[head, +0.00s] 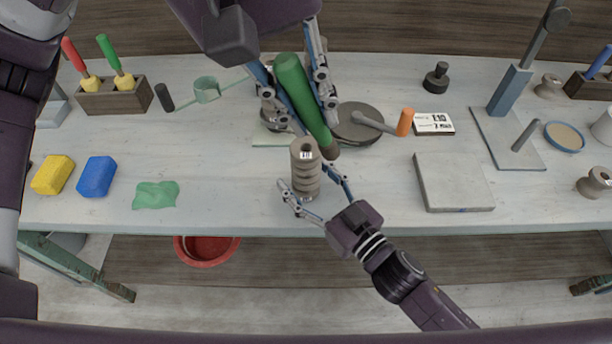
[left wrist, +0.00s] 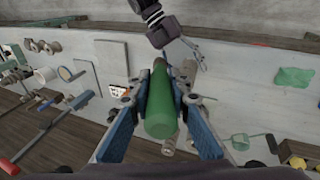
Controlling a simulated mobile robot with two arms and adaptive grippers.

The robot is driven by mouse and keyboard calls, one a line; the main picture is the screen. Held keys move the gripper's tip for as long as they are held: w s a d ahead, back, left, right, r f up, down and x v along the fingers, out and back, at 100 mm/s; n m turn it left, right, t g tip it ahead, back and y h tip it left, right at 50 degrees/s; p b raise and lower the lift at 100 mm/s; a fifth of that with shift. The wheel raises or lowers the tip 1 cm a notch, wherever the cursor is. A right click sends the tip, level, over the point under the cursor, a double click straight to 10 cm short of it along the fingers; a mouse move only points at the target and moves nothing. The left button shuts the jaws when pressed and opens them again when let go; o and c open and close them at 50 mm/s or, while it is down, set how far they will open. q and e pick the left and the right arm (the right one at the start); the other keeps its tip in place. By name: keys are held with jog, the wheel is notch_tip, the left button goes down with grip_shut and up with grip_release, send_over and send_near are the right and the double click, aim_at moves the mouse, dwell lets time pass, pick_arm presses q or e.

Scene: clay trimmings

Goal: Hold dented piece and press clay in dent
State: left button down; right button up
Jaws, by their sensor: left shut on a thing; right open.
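My left gripper (head: 303,112) is shut on a thick green cylindrical tool (head: 295,85) with a reddish-brown lower end (head: 326,147). The tool slants down to the right, its end close to the top of a ridged grey-brown piece (head: 306,178). I cannot tell if they touch. The piece stands upright near the table's front edge, with a small label on top; no dent shows clearly. My right gripper (head: 308,188) is open, its fingers on either side of the piece. In the left wrist view the green tool (left wrist: 160,105) fills the jaws and the piece (left wrist: 189,68) is partly hidden behind.
A grey slab (head: 453,183) is at right. Yellow (head: 52,174) and blue (head: 97,176) blocks and a green cloth-like patch (head: 156,194) are at left. A red bowl (head: 205,250) is below the table edge.

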jog(key=shift+c, duration=0.6)
grip_shut()
pick_arm(q)
notch_tip(320, 180, down, 11)
jog(key=s+a+t+y, duration=0.2)
jog(key=s+t, duration=0.1)
jog(key=w+f, duration=0.3)
jog(key=w, duration=0.2)
jog(key=shift+w+d+n, duration=0.25)
jog(key=shift+n, duration=0.05)
